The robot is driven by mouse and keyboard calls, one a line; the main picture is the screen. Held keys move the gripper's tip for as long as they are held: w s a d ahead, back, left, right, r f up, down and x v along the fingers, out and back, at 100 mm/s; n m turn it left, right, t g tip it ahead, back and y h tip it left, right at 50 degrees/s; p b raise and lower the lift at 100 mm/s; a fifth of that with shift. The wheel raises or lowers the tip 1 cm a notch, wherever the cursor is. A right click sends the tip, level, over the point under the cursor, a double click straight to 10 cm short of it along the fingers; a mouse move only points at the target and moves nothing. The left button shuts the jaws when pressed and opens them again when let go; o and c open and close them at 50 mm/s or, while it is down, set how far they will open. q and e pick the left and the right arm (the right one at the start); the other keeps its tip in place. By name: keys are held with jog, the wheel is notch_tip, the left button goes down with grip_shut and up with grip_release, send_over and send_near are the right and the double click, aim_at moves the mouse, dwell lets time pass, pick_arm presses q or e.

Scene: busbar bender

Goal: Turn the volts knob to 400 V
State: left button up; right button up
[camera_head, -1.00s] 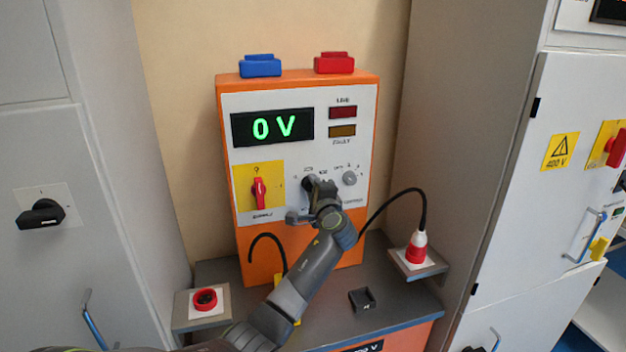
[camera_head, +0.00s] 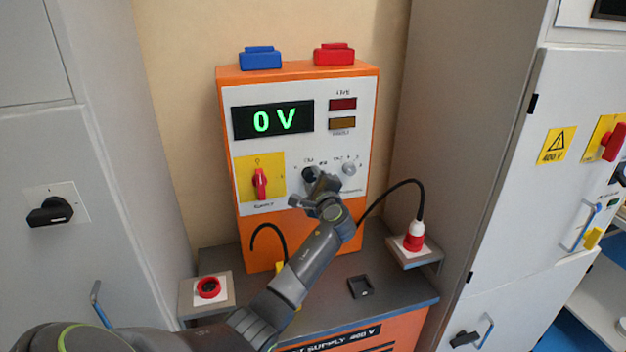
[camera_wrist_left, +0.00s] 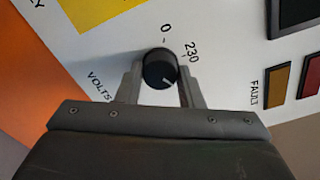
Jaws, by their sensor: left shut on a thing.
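The black volts knob (camera_wrist_left: 160,67) is on the white panel of the orange supply unit. In the wrist view its white pointer mark faces the lower right, away from the printed 0 and 230. A 400 mark is not visible there; my right-hand finger covers part of the dial. My left gripper (camera_wrist_left: 160,88) has one finger on each side of the knob and is shut on it. In the head view my left gripper (camera_head: 322,185) is at the panel, and the knob (camera_head: 310,174) shows just behind it. The green display (camera_head: 273,121) reads 0 V. My right gripper is not in view.
A red supply switch (camera_head: 260,183) on a yellow plate is left of the knob, and a grey knob (camera_head: 349,168) is right of it. A black cable runs to a red plug (camera_head: 414,237) at the right. Grey cabinets flank the unit.

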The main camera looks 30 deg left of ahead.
pick_arm(q)
jog(key=o, duration=1)
jog(key=b+v, duration=0.4)
jog(key=v, duration=1.3)
jog(key=shift+d+b, duration=0.25)
jog(key=shift+b, duration=0.05)
jog(key=shift+s+f, duration=0.1)
jog(key=shift+s, duration=0.05)
